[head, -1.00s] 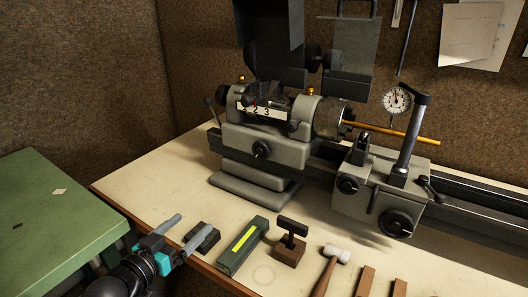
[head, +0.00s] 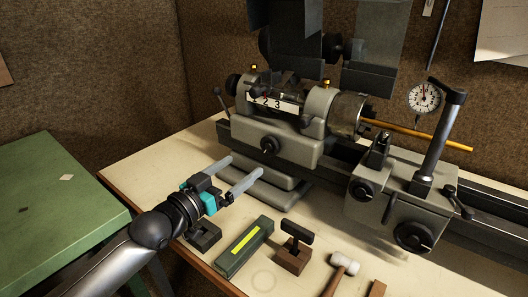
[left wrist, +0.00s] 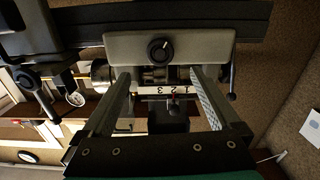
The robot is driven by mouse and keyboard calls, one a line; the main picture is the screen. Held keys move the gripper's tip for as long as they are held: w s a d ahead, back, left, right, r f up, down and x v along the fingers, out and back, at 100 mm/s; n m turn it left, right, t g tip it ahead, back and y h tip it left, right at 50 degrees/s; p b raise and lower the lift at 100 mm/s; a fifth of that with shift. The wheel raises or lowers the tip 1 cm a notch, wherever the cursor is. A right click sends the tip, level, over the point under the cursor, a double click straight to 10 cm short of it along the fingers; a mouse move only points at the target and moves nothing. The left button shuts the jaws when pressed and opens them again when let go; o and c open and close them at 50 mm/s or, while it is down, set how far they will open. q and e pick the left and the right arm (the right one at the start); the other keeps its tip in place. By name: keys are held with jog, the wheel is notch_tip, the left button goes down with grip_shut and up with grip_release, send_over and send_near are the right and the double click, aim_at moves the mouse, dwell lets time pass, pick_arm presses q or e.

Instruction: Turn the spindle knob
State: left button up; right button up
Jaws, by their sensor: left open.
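The lathe headstock (head: 290,146) stands on the bench. A round black knob with a pale mark (head: 268,146) is on its front face; this knob also shows in the left wrist view (left wrist: 160,50). Another dark knob (head: 234,84) is at the left end of the spindle. I cannot tell which one is the spindle knob. A white 1-2-3 scale (head: 274,103) sits above the front knob. My left gripper (head: 246,170) is open and empty, in front of the headstock and apart from it. In the left wrist view the front knob lies between its fingers. My right gripper is not in view.
A black block (head: 204,236), a green box with a yellow stripe (head: 243,246), a T-handled tool (head: 295,248) and a mallet (head: 342,266) lie along the bench front. A yellow rod (head: 420,136) sticks out right of the chuck. A green table (head: 60,210) stands at the left.

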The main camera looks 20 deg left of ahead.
aim_at(268, 147)
pick_arm(q)
jog(key=b+x, duration=0.1)
jog(key=x, duration=0.7)
jog(key=shift+w+d, duration=0.1)
jog(key=shift+w, duration=0.2)
jog(key=shift+w+d+f+b, duration=0.15)
jog(key=shift+w+b, duration=0.15)
jog(key=shift+w, duration=0.3)
jog(key=c, duration=1.4)
jog(key=shift+o, duration=0.2)
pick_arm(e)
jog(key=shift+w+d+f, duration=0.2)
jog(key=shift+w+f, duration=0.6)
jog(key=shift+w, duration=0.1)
